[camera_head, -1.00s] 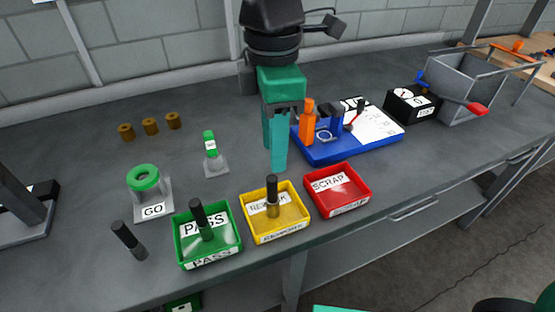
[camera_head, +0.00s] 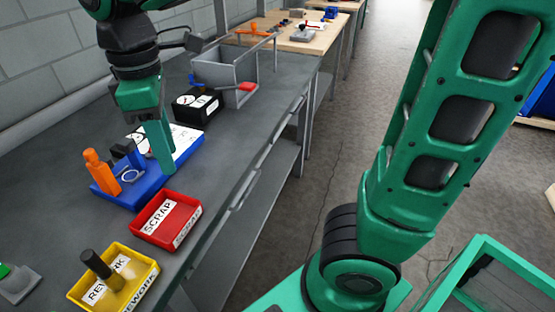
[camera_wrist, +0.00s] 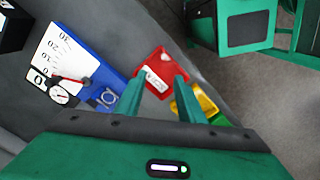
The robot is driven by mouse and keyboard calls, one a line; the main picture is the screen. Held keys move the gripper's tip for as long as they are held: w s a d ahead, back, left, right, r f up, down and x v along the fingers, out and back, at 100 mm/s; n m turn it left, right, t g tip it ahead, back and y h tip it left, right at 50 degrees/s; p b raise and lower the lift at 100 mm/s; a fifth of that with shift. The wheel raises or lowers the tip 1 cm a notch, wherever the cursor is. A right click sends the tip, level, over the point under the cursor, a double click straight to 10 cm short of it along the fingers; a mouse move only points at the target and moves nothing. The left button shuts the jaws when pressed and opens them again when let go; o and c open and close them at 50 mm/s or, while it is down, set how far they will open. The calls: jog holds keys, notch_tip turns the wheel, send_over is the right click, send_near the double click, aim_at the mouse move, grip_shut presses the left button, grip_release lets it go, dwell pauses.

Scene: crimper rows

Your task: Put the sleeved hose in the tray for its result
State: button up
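My gripper (camera_head: 164,165) is empty, above the bench by the blue tray. Its two fingers (camera_wrist: 158,98) are apart in the wrist view. A dark hose with a brass-coloured lower part (camera_head: 102,270) stands tilted in the yellow REWORK tray (camera_head: 140,290). The red SCRAP tray (camera_head: 192,221) is empty, beside the yellow one; it also shows between and beyond my fingers in the wrist view (camera_wrist: 153,62). In the wrist view, a finger partly hides the yellow tray (camera_wrist: 206,101), and a sliver of the green tray (camera_wrist: 219,120) shows. The other hoses are out of view.
A grey stand (camera_head: 18,285) is at lower left. The bench's front edge drops to the floor.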

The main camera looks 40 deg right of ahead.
jog(key=s+d+f+m, duration=0.2)
jog(key=d+m, duration=0.3)
jog(key=d, duration=0.5)
jog(key=s+d+f+m, duration=0.25)
jog(key=d+m, duration=0.35)
jog(key=d, duration=0.4)
jog(key=s+d+f+m, duration=0.5)
jog(key=s+d+m, duration=0.4)
jog(key=s+d, duration=0.1)
jog(key=shift+s+f, duration=0.25)
jog(key=shift+f, duration=0.1)
jog(key=shift+w+f, duration=0.3)
jog(key=shift+w, duration=0.45)
jog(key=shift+c, duration=0.5)
jog(key=shift+s+a, duration=0.1)
